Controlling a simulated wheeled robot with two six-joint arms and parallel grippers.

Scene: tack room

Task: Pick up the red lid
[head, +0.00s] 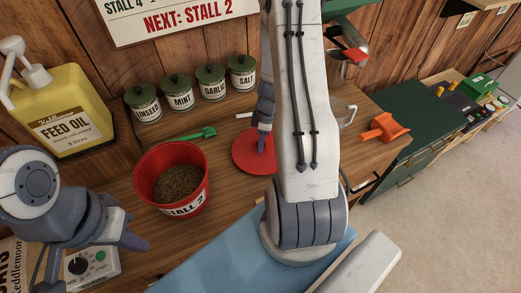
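The red lid (243,157) lies flat on the wooden counter, right of the red bucket marked STALL 2 (183,207). My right arm covers its right part. A dark finger of my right gripper (262,143) points down over the lid; whether it touches the lid is unclear. The rest of that gripper is hidden behind the arm, so its opening does not show. My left gripper (131,240) hangs at the lower left, in front of the bucket and away from the lid. Its fingers overlap in this view, and I see nothing clearly held.
The bucket holds brown grain. Several green-lidded canisters (183,97) line the wall, with a green scoop (197,133) before them. A yellow feed oil jug (63,107) stands left. An orange scoop (383,128) lies right. A blue mat (215,262) covers the front.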

